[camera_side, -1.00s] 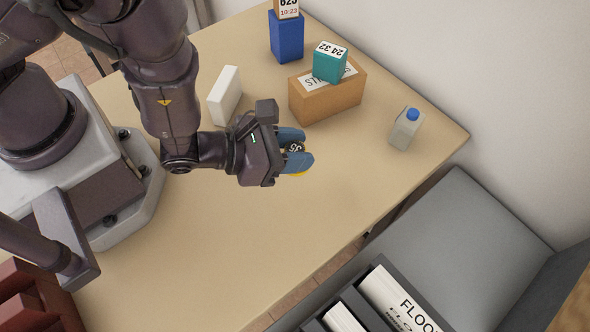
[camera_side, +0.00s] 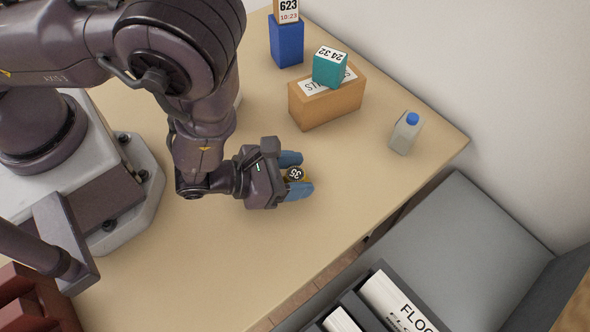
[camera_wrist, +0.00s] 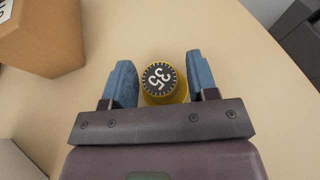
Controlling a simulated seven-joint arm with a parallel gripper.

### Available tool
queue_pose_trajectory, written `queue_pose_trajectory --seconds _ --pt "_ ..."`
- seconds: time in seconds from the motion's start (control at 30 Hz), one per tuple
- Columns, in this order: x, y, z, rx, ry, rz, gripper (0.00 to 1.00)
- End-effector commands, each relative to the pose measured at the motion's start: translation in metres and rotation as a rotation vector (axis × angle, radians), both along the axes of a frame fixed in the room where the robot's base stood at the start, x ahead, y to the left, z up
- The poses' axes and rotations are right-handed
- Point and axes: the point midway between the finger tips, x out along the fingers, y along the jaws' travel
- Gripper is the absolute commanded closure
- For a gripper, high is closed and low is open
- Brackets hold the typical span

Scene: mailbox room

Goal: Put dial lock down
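In the wrist view the lock (camera_wrist: 165,83) sits between the two blue fingers of my gripper (camera_wrist: 160,65). The lower part of the lock is partly hidden by the fingers in the side view.
Behind stands a brown box (camera_side: 340,103) with a teal cube (camera_side: 328,71) on it, and a blue block (camera_side: 286,43). A small bottle (camera_side: 405,134) with a blue cap is near the right edge. Table (camera_side: 240,250) in front is clear.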

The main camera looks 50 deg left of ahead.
Motion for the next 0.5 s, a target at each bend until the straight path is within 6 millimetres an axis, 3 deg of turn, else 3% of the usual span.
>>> queue_pose_trajectory --seconds 0.33,0.5 --pt "0.0 0.0 0.003 -0.001 0.001 0.002 0.39" --pt "-0.019 0.007 0.01 0.003 0.002 -0.004 0.39"
